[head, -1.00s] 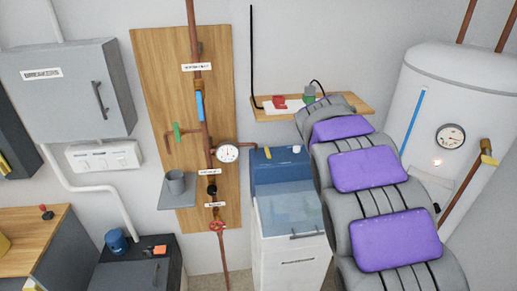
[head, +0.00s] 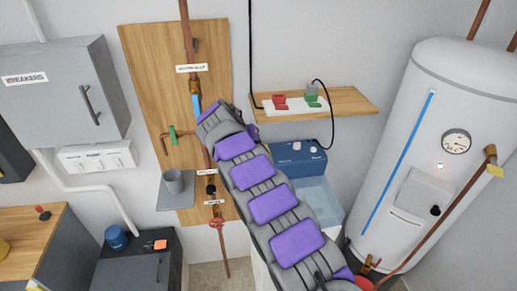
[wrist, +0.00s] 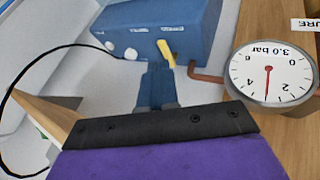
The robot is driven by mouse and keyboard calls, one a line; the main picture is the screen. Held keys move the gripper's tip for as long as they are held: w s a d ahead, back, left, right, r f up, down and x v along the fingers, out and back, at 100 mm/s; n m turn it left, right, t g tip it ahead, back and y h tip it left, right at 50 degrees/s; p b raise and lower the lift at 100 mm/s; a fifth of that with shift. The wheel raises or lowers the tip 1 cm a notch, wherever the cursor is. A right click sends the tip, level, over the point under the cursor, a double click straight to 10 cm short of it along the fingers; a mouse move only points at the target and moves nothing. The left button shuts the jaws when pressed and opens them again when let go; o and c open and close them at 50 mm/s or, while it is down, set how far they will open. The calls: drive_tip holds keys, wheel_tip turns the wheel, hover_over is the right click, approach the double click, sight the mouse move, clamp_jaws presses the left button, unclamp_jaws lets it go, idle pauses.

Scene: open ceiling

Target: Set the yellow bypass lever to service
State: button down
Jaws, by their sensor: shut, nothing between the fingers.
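The yellow lever (wrist: 166,52) is on the front of the blue unit (wrist: 185,20) in the wrist view, between small labels too blurred to read surely. In that upside-down view it slants slightly, its free end toward my gripper. My gripper (wrist: 157,68) is shut and empty, with its dark blue fingertips just by the lever's free end; I cannot tell whether they touch it. In the head view the blue unit (head: 305,155) stands below the shelf, but my arm hides the lever and gripper.
A round gauge (wrist: 270,72) and copper pipe are close beside my gripper. A wooden shelf (head: 345,102) with red and green plugs and a black cable is above the unit. A white tank (head: 400,150) stands right; a grey ledge with a cup (head: 173,183) is left.

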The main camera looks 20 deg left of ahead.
drive_tip(key=shift+w+a+f, duration=0.2)
drive_tip(key=shift+a, duration=0.55)
drive_tip(key=shift+w+a+f, duration=0.1)
drive_tip(key=shift+a+f, duration=0.05)
drive_tip(key=shift+a, duration=0.05)
drive_tip(key=x, duration=1)
drive_tip(key=shift+w+a, duration=0.1)
drive_tip(key=shift+a, duration=0.05)
